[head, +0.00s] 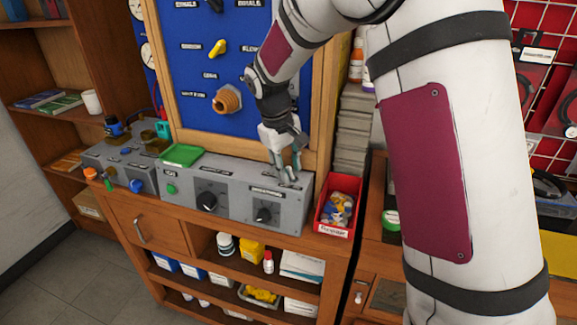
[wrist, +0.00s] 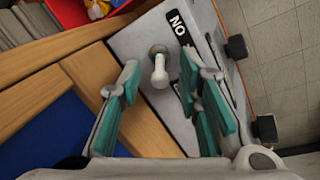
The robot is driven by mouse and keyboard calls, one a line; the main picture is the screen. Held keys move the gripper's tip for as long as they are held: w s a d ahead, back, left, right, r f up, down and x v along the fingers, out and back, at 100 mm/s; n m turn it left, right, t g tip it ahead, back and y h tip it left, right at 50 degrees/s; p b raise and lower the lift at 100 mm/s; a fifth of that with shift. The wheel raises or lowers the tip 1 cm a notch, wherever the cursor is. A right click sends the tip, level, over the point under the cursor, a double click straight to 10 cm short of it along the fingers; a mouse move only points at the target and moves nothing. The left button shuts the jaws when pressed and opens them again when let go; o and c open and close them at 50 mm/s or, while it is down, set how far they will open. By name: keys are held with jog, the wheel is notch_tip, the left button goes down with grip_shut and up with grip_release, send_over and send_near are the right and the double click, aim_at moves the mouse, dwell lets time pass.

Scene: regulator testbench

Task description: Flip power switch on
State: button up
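The power switch (wrist: 159,72) is a small pale toggle with a round base on the top face of the grey control box (head: 235,176). A black label (wrist: 180,30) with white letters sits beside it in the wrist view. My gripper (head: 288,174) is over the right end of the box top in the head view. In the wrist view my gripper (wrist: 162,85) is open, with teal-padded fingers on either side of the switch and a gap visible to each. I cannot tell how high the fingertips are over the box. In the head view the gripper largely hides the switch.
Black knobs (head: 208,201) stick out from the box front. A green tray (head: 181,155) lies on its left end. A red bin (head: 325,228) of small parts stands close on the right. The blue board's wooden frame (head: 240,146) rises right behind the box.

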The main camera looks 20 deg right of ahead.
aim_at(302, 182)
grip_shut()
jog(key=shift+s+d+r+t+y+p, duration=0.25)
jog(key=shift+s+d+t+y+p, duration=0.15)
jog(key=shift+t+y+p, duration=0.45)
jog(key=t+y+p, duration=0.1)
jog(key=d+y+p, duration=0.1)
jog(key=y+p, duration=0.1)
jog(key=shift+s+d+m+t, duration=0.1)
jog(key=shift+s+m+t, duration=0.25)
jog(key=shift+s+m, duration=0.05)
jog(key=y+p, duration=0.1)
jog(key=p, duration=0.1)
jog(key=t+y+p, duration=0.1)
jog(key=p, duration=0.1)
jog(key=shift+s+d+f, duration=0.1)
jog(key=shift+s+d, duration=0.1)
jog(key=shift+d, duration=0.15)
jog(key=shift+d+f+t+y+p, duration=0.15)
jog(key=shift+t+y+p, duration=0.1)
jog(key=shift+t+p, duration=0.45)
jog(key=shift+f+p, duration=0.1)
jog(key=shift+p, duration=0.35)
